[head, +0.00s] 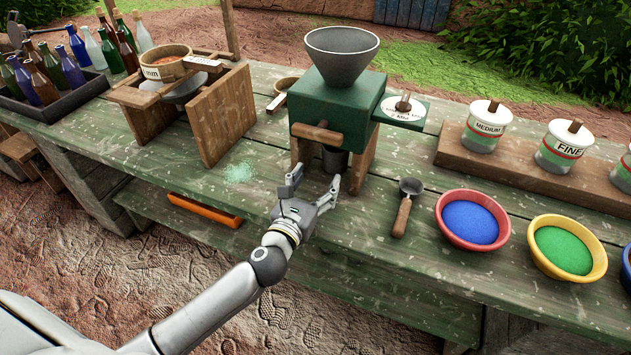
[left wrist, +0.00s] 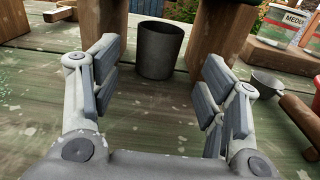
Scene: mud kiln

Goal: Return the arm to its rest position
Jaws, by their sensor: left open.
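My left gripper (head: 312,190) is open and empty, low over the green table (head: 270,235) in front of the green grinder (head: 335,112). In the left wrist view its two fingers (left wrist: 165,90) stand wide apart. A dark cup (left wrist: 160,48) stands beyond the fingertips, between the grinder's wooden legs. The cup also shows under the grinder in the head view (head: 335,158). The gripper does not touch the cup. My left arm reaches in from the lower left. My right gripper is not in view.
A metal scoop (head: 406,205) lies right of the gripper. Bowls of blue (head: 440,225) and green (head: 540,258) powder stand further right. A wooden sieve stand (head: 222,118) and a crate of bottles (head: 62,106) stand left. Pale green powder (head: 240,173) lies on the table.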

